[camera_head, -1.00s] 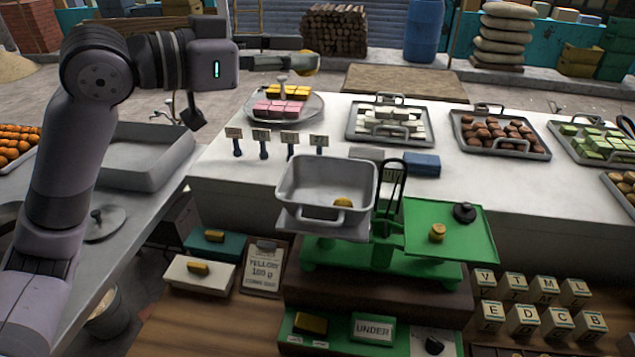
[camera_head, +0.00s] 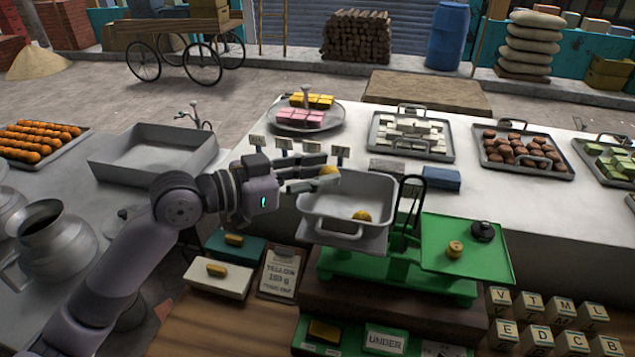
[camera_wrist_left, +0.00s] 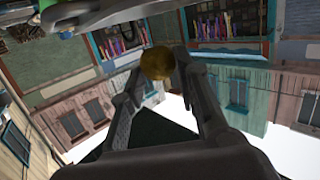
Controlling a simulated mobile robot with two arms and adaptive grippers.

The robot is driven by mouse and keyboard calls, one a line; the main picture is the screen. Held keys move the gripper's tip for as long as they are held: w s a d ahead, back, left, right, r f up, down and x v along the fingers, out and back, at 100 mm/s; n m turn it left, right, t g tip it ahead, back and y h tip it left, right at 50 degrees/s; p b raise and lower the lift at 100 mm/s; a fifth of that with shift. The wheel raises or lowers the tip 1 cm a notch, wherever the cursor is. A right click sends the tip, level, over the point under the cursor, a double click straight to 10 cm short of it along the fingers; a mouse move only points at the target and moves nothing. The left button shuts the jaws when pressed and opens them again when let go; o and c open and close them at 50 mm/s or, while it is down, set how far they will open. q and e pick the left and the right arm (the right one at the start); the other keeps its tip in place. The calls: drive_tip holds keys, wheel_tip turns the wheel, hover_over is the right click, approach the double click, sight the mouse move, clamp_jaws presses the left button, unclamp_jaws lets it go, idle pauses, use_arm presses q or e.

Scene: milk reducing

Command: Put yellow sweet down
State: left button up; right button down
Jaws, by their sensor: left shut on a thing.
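My left gripper (camera_head: 318,179) is shut on a round yellow sweet (camera_head: 328,171), at the left rim of the grey scale pan (camera_head: 315,208). In the left wrist view the yellow sweet (camera_wrist_left: 158,63) sits between the two fingertips. Another yellow sweet (camera_head: 361,216) lies inside the pan. The pan stands on the left side of a green balance scale (camera_head: 400,268). The right plate (camera_head: 468,250) of the scale bears a brass weight (camera_head: 455,249) and a dark weight (camera_head: 482,232). My right gripper is not in view.
A stand with yellow and pink sweets (camera_head: 308,117) and trays of white (camera_head: 408,136), brown (camera_head: 520,150) and green sweets stand on the white counter. Small signs (camera_head: 283,145) stand behind the pan. A card reading yellow 180 g (camera_head: 280,272) and lettered blocks (camera_head: 545,325) are in front.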

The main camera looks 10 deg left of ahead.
use_arm(q)
wheel_tip(320, 180, down, 3)
drive_tip(key=shift+r, duration=0.15)
drive_tip(key=shift+f+b, duration=0.45)
drive_tip(key=shift+f, duration=0.15)
drive_tip(key=o, duration=1)
drive_tip(key=shift+c, duration=0.2)
drive_tip(key=shift+r, duration=0.1)
